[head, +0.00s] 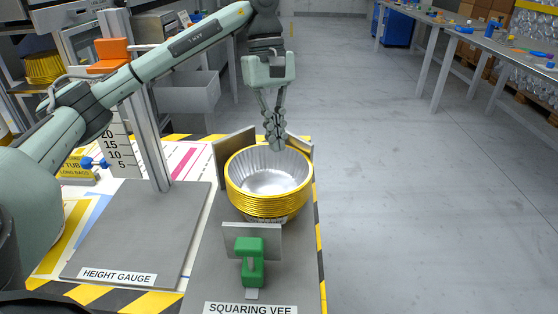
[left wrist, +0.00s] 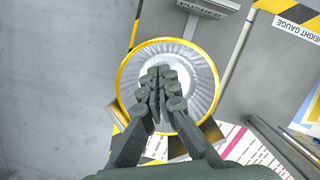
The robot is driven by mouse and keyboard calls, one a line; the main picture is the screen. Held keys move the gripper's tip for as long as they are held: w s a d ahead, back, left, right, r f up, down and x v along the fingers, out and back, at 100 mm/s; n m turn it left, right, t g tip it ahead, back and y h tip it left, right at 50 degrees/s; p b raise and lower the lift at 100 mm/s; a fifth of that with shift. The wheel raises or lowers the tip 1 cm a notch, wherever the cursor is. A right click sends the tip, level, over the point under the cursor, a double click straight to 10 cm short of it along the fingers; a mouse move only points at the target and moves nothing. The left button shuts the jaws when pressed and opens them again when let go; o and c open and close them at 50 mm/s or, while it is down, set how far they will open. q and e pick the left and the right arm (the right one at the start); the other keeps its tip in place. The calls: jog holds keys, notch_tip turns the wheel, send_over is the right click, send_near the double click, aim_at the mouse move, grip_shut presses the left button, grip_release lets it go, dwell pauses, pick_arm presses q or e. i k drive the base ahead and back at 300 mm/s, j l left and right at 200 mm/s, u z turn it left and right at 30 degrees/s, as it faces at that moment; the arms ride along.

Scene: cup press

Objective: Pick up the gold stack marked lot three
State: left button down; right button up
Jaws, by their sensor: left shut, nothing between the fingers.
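A gold stack of fluted cups (head: 268,203) with a silver inside sits upright in the squaring vee (head: 205,285), against its angled back plates. Its silver inside also shows in the left wrist view (left wrist: 205,75), ringed by a gold rim. No lot marking can be read on it. My left gripper (head: 277,145) points down over the far part of the stack's mouth, fingers together and empty. In the left wrist view the closed fingertips (left wrist: 160,75) show in front of the stack's inside. I cannot tell whether they touch it. My right gripper is not in view.
A green clamp (head: 250,262) with a grey plate stands in front of the stack. The height gauge (head: 140,230) with its post is to the left. Another gold stack (head: 42,67) is at the far left. Open floor lies to the right.

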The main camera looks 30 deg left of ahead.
aim_at(265, 186)
jog(key=k+l, duration=0.15)
jog(key=l, duration=0.15)
jog(key=k+l, duration=0.15)
jog(key=l, duration=0.15)
jog(key=k+l, duration=0.15)
jog(key=l, duration=0.2)
jog(key=k+l, duration=0.15)
jog(key=l, duration=0.15)
